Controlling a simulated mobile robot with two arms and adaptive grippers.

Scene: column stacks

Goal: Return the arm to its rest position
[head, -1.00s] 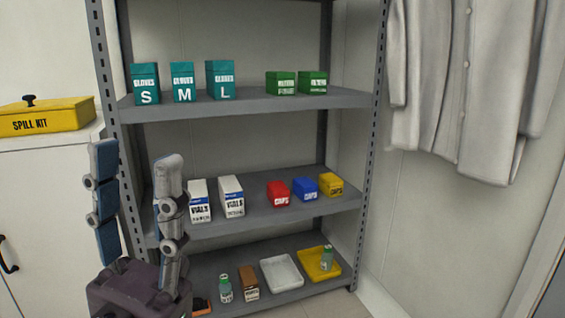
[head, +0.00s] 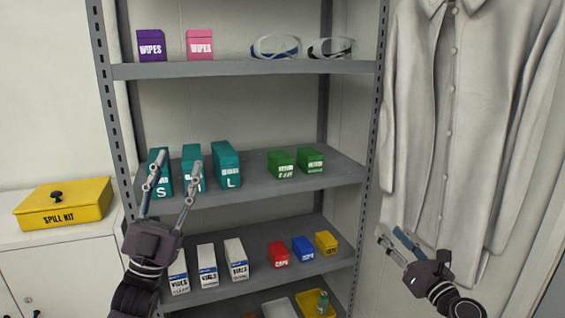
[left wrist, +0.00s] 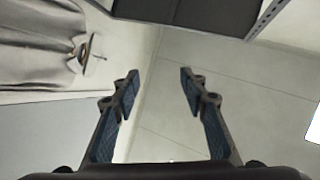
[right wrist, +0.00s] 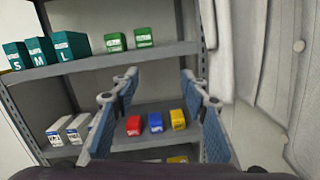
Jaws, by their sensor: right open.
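My left gripper (head: 175,163) points upward in front of the left part of the shelving in the head view. Its fingers are spread and partly cover the teal glove boxes behind them. The left wrist view shows the same fingers (left wrist: 161,75) apart with nothing between them.
The grey shelving (head: 240,69) holds wipes boxes and goggles on top, teal glove boxes (head: 226,165) and green boxes below, then white vial boxes (head: 208,266) and coloured caps boxes. A yellow spill kit (head: 64,204) sits on a cabinet at left. A white coat (head: 470,110) hangs at right.

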